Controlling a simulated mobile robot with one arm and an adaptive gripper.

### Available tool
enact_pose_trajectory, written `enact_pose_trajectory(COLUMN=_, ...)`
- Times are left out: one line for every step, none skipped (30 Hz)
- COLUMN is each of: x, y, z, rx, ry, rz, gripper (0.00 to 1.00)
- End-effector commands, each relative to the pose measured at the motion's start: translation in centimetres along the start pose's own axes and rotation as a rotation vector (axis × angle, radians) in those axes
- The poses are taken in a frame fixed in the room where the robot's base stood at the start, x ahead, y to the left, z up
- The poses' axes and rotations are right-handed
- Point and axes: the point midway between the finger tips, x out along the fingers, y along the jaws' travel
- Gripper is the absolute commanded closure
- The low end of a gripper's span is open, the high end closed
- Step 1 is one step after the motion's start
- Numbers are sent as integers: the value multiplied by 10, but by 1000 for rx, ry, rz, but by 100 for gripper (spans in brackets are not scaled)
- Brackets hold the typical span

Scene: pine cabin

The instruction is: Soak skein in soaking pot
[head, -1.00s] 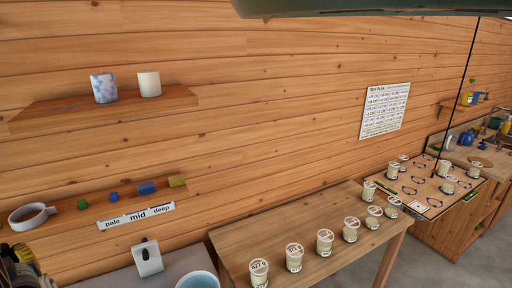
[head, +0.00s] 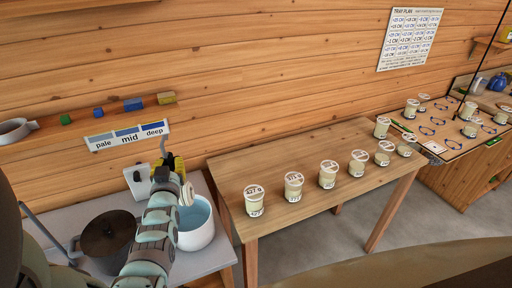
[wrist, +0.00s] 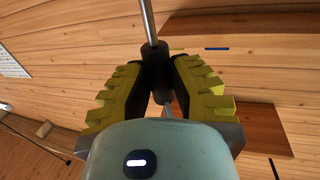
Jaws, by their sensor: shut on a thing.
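My gripper (head: 172,165) is at the back left rim of the pale blue-white pot (head: 196,236), on the grey counter. In the wrist view, my gripper (wrist: 172,75) has its yellow fingers shut on the dark handle (wrist: 155,62) of a thin metal rod. The rod's hooked end (head: 163,147) shows above the gripper in the head view. A small cream piece (head: 187,193), perhaps the skein, shows beside the gripper over the pot's opening. Whether it hangs from the rod or touches the liquid cannot be told. My forearm covers the pot's left side.
A white stand (head: 138,181) is behind the gripper, below the pale-mid-deep sign (head: 127,136). A wooden table (head: 300,160) with several labelled cups is to the right.

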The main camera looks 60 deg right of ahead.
Motion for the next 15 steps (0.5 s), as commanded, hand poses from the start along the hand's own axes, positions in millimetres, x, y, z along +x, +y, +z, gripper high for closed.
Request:
enact_pose_trajectory(x=1, y=8, z=4, rx=1, ry=2, rz=15, gripper=100)
enact_pose_trajectory(x=1, y=9, z=4, rx=1, ry=3, rz=19, gripper=100)
enact_pose_trajectory(x=2, y=11, z=5, rx=1, ry=3, rz=22, gripper=100)
enact_pose_trajectory(x=2, y=12, z=6, rx=1, ry=4, rz=24, gripper=100)
enact_pose_trajectory(x=2, y=12, z=6, rx=1, ry=4, rz=24, gripper=100)
enact_pose_trajectory(x=2, y=12, z=8, rx=0, ry=5, rz=25, gripper=100)
enact_pose_trajectory(x=2, y=12, z=9, rx=0, ry=5, rz=25, gripper=100)
enact_pose_trajectory(x=2, y=12, z=11, rx=0, ry=5, rz=24, gripper=100)
enact_pose_trajectory(x=2, y=12, z=14, rx=0, ry=4, rz=24, gripper=100)
enact_pose_trajectory(x=1, y=12, z=16, rx=0, ry=2, rz=24, gripper=100)
enact_pose_trajectory(x=1, y=12, z=19, rx=0, ry=1, rz=24, gripper=100)
enact_pose_trajectory(x=1, y=12, z=22, rx=0, ry=-1, rz=23, gripper=100)
enact_pose_trajectory(x=1, y=12, z=25, rx=0, ry=-2, rz=23, gripper=100)
enact_pose_trajectory(x=1, y=12, z=28, rx=0, ry=-2, rz=23, gripper=100)
enact_pose_trajectory(x=1, y=12, z=30, rx=0, ry=0, rz=24, gripper=100)
